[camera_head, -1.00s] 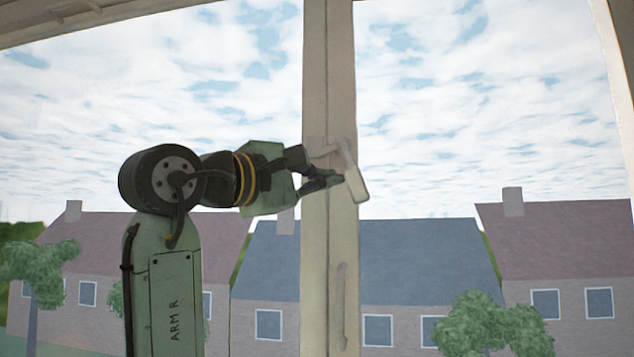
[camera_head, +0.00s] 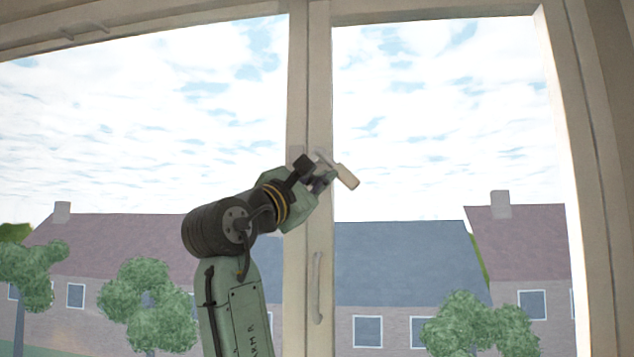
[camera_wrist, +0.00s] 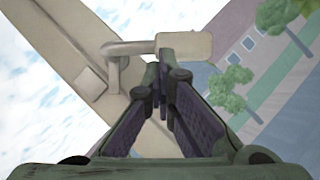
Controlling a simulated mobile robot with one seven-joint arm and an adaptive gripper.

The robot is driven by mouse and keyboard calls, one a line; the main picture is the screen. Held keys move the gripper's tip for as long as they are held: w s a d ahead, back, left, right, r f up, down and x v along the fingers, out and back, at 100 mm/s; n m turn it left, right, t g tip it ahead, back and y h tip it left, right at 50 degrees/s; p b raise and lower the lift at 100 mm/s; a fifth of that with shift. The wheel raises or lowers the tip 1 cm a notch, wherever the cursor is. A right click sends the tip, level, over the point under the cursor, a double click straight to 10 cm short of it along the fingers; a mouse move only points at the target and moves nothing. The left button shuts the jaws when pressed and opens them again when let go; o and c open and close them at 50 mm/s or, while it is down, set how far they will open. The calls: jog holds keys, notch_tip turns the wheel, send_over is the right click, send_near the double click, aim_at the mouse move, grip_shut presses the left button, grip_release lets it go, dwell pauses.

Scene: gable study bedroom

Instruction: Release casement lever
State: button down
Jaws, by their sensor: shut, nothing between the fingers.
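The casement lever (camera_head: 348,178) is a pale handle on the upright window post, its grip slanting down to the right over the right pane. In the wrist view the lever (camera_wrist: 192,46) has a bent neck joined to a mount on the post, and its broad grip lies across the view just beyond my fingertips. My gripper (camera_head: 320,182) is at the post, just left of and below the grip. It also shows in the wrist view (camera_wrist: 165,80), shut with nothing held. The fingertips overlap the grip's lower edge; I cannot tell whether they touch it.
The pale window post (camera_head: 308,110) stands between two large panes. A slim vertical pull handle (camera_head: 317,288) is on the post below my gripper. The right window frame (camera_head: 572,150) borders the right pane. Houses and trees are outside.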

jog(key=d+n+t+y, duration=0.1)
jog(key=n, duration=0.1)
jog(key=shift+d+r+n+b, duration=0.1)
jog(key=shift+r+n+b, duration=0.05)
jog(key=shift+n+b, duration=0.15)
dwell(1.2)
